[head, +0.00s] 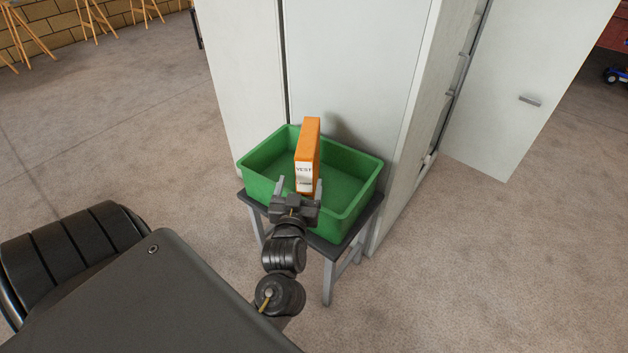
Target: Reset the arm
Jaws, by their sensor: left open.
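An orange box (309,145) with a white label reading "VEST" stands roughly upright in the green bin (352,205). My left gripper (299,186) is at the bin's near side. Its two fingers are open and spread to either side of the box's lower near end. I cannot tell whether a finger touches the box. The box's base is partly hidden by the gripper and the bin wall. My right gripper is not in view.
The bin stands on a small dark-topped stool (329,249) with grey legs, against a tall pale cabinet (352,60). A cabinet door (530,85) stands open at the right. Wooden easels (95,20) stand at the back left.

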